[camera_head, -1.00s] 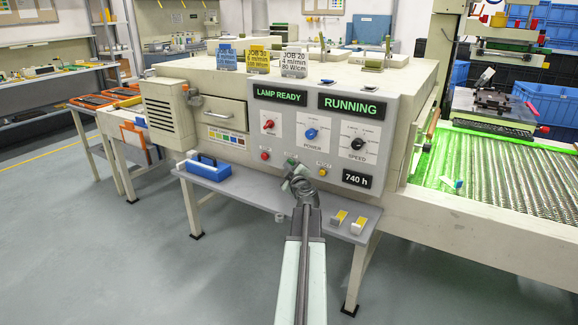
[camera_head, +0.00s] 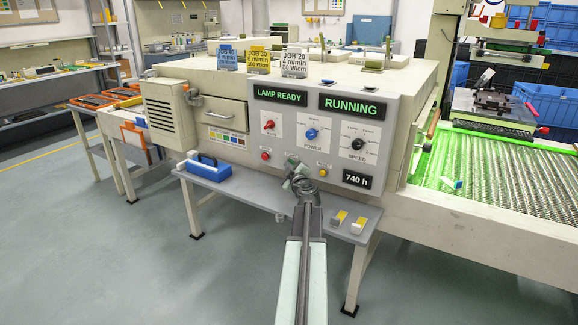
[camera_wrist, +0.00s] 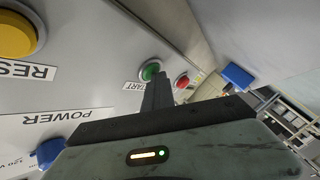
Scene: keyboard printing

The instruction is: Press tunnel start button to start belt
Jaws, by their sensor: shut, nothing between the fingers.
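The green START button (camera_wrist: 151,70) is on the tunnel's light grey control panel (camera_head: 345,110). My gripper (camera_wrist: 158,80) is shut and empty, with its fingertips at the lower edge of the button in the wrist view. I cannot tell whether they touch it or sit just short of it. In the head view my gripper (camera_head: 291,171) is up against the lower panel and hides most of the button. A green-lit RUNNING sign (camera_head: 352,105) and a LAMP READY sign (camera_head: 280,95) show above. The conveyor belt (camera_head: 500,180) lies at right under green light.
A red button (camera_head: 265,155) is left of START and a yellow RESET button (camera_head: 323,172) is right of it. Knobs sit above. A shelf (camera_head: 265,196) below the panel holds a blue-handled item (camera_head: 207,170) and small yellow-and-white blocks (camera_head: 350,220).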

